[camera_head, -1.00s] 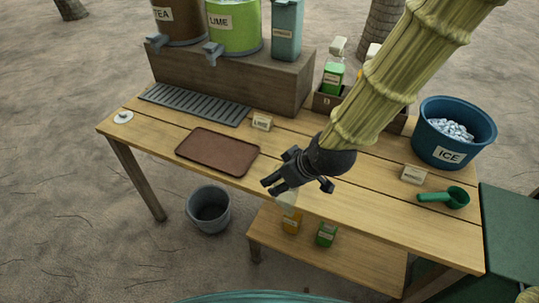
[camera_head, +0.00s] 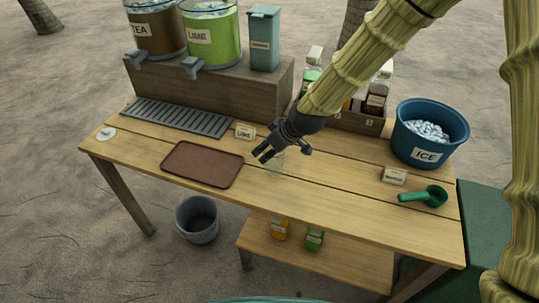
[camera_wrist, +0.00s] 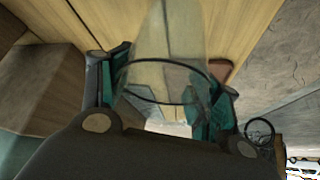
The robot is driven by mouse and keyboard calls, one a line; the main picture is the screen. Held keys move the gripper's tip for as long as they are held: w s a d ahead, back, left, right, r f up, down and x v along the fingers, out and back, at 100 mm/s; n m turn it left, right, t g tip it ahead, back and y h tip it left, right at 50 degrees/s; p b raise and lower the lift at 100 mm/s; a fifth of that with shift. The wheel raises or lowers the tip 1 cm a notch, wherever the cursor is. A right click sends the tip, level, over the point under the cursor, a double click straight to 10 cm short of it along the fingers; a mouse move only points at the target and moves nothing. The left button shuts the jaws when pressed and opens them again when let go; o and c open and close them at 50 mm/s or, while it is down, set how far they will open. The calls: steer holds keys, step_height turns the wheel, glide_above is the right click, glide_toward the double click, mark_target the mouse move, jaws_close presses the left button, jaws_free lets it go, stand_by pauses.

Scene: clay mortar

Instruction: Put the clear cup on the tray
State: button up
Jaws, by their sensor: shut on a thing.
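The clear cup (camera_head: 275,162) is see-through and hard to make out in the head view, just below my gripper (camera_head: 268,155). The wrist view shows the cup (camera_wrist: 165,55) between the two teal-padded fingers of my gripper (camera_wrist: 165,105), which are shut on it. A dark ring crosses the cup there. The brown tray (camera_head: 203,183) lies flat and empty on the table, left of my gripper. The cup is apart from the tray. I cannot tell whether the cup's base touches the table.
A LIME card (camera_head: 245,132) stands behind the tray, near a grey drip grate (camera_head: 177,117). The ICE bucket (camera_head: 431,150), another card (camera_head: 394,176) and a green scoop (camera_head: 424,197) are at the right. Dispensers stand on a wooden riser (camera_head: 210,95) at the back.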

steer(key=shift+f+p, duration=0.35)
steer(key=shift+f, duration=1.4)
steer(key=shift+f, duration=0.2)
steer(key=o, duration=1)
steer(key=shift+o, duration=0.2)
steer(key=shift+r, duration=0.1)
